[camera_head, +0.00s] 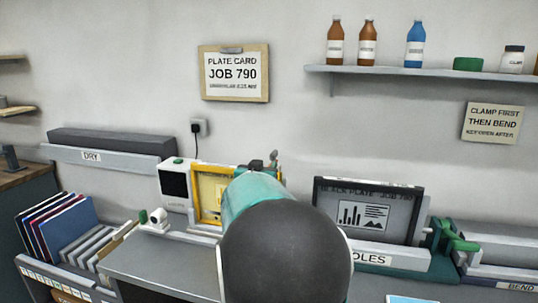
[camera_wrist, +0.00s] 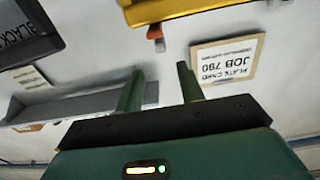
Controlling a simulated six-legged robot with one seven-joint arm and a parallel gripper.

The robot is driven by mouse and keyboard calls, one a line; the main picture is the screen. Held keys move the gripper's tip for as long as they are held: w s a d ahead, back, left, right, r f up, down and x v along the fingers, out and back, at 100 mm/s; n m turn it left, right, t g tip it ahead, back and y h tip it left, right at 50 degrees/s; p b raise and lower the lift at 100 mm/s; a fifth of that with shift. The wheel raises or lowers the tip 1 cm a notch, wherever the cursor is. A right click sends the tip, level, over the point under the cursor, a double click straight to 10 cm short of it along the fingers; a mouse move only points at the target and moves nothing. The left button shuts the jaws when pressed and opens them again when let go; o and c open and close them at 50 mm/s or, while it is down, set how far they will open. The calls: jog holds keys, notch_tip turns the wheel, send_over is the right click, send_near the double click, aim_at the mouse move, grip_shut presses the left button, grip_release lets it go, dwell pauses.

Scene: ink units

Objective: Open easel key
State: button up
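A yellow-framed panel (camera_head: 208,190) stands on the bench in the head view, partly hidden by my arm. A yellow edge (camera_wrist: 185,8), likely the same frame, crosses the top of the wrist view. A small orange and grey knob-like part (camera_wrist: 155,36) sits against that edge; it may be the easel key. My gripper (camera_wrist: 159,80) is open and empty, its two green fingers apart and clear of the knob. In the head view my arm hides most of the gripper. A small grey part (camera_head: 262,164) shows beyond the arm; I cannot tell what it is.
A dark-framed black plate (camera_head: 368,212) stands right of my arm, with a green clamp (camera_head: 450,240) beside it. A white device (camera_head: 174,185) stands left of the yellow frame. A shelf (camera_head: 430,71) holds bottles. The plate card (camera_head: 234,73) hangs on the wall.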

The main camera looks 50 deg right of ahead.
aim_at(274, 152)
jog(key=x, duration=1.1)
jog(key=shift+f, duration=0.15)
jog(key=shift+w+d, duration=0.3)
jog(key=shift+d, duration=0.1)
jog(key=shift+c, duration=0.5)
grip_shut()
